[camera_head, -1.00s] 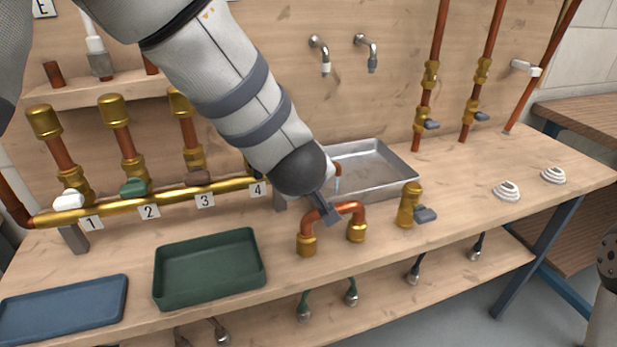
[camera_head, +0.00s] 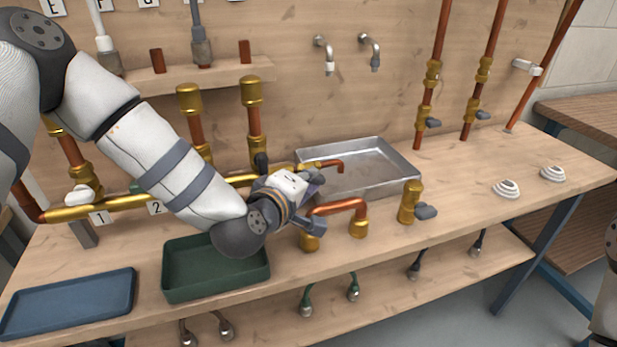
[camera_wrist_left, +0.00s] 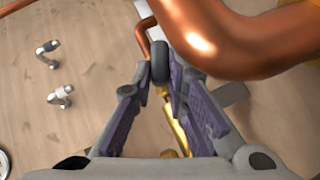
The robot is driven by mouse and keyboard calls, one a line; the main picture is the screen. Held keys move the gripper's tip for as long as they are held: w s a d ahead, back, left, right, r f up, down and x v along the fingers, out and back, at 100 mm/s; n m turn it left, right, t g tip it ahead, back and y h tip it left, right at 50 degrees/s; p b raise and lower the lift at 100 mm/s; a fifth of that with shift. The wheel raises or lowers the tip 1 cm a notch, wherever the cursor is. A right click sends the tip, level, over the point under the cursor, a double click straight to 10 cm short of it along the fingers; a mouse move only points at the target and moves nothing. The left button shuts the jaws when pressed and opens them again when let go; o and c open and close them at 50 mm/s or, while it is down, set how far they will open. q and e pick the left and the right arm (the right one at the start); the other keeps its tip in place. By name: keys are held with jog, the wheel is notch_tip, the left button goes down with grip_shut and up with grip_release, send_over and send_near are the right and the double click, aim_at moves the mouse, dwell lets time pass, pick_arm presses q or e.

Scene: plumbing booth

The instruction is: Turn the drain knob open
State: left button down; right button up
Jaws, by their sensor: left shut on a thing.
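The brass manifold pipe (camera_head: 125,207) runs along the bench and ends in a thin copper spout (camera_head: 333,163) over the metal tray. My left gripper (camera_head: 314,186) is at that end, beside the copper U-shaped pipe (camera_head: 338,208). In the left wrist view its fingers (camera_wrist_left: 160,78) close around a dark rounded knob (camera_wrist_left: 159,62), which I take as the drain knob. The copper spout (camera_wrist_left: 146,36) and brass pipe (camera_wrist_left: 176,134) show near it. In the head view the gripper hides the knob. My right gripper is out of view.
The metal tray (camera_head: 398,178) lies just behind the gripper. The U-shaped pipe (camera_wrist_left: 222,38) looms very close in the wrist view. A green tray (camera_head: 215,287) lies below my left wrist, and a blue tray (camera_head: 68,303) further left. A brass valve (camera_head: 409,203) stands to the right.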

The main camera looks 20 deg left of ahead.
pick_arm(q)
jog(key=shift+a+f+n+t+h+b, duration=0.1)
jog(key=shift+f+n+t+h+b, duration=0.3)
jog(key=shift+n+t, duration=0.4)
jog(key=shift+t, duration=0.3)
jog(key=shift+r+n, duration=0.2)
jog(key=shift+n, duration=0.1)
jog(key=c, duration=1.6)
grip_release()
jog(key=shift+w, duration=0.1)
jog(key=shift+w+f, duration=0.1)
jog(key=s, duration=0.4)
jog(key=s+a, duration=0.1)
jog(key=s, duration=0.3)
jog(key=s+a+r, duration=0.1)
jog(key=s, duration=0.3)
jog(key=shift+f, duration=0.1)
